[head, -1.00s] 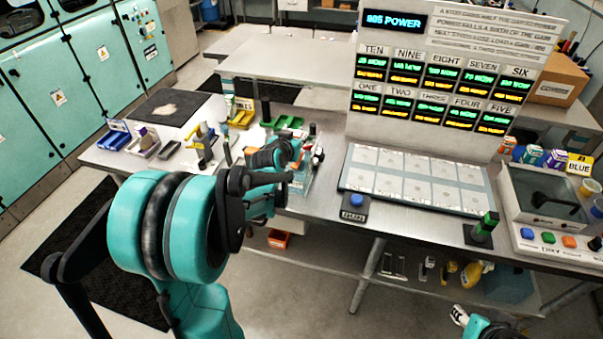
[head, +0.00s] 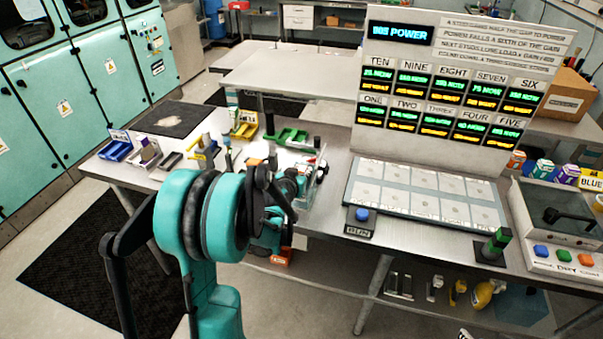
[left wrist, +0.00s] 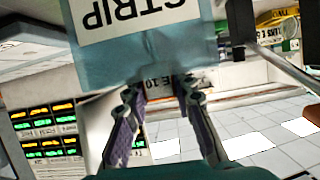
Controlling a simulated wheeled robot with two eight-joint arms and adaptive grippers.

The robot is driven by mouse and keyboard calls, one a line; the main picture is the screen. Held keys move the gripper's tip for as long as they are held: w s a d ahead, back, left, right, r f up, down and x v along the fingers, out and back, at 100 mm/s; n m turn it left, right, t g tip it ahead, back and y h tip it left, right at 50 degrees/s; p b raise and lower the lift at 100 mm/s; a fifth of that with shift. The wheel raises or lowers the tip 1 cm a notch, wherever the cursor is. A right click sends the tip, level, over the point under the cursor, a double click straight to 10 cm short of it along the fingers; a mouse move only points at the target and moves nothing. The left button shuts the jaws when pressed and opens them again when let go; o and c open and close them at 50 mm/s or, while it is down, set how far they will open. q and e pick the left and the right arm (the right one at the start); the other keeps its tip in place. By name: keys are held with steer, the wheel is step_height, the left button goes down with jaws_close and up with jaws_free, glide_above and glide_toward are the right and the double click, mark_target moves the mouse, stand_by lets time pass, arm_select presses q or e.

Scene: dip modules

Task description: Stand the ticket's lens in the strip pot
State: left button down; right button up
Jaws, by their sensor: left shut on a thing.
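My left gripper (head: 298,180) is at the clear strip pot (head: 320,172) on the bench, left of the lens tray. In the left wrist view the left gripper (left wrist: 162,92) has its fingertips a little apart, in front of the bluish see-through pot wall (left wrist: 85,65) with its upside-down STRIP label (left wrist: 140,18). A thin clear lens appears to be between the tips, but its outline is hard to make out. I cannot tell whether it is inside the pot. The ticket display (head: 400,35) reads POWER after blurred digits.
A tray of several flat cells (head: 425,190) lies under the lit board. A blue RUN button (head: 362,215) stands close right of the pot.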

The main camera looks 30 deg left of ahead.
arm_select(q)
steer(key=shift+s+f, duration=0.1)
steer(key=shift+f, duration=0.05)
steer(key=c, duration=1.6)
jaws_free()
steer(key=shift+o, duration=0.2)
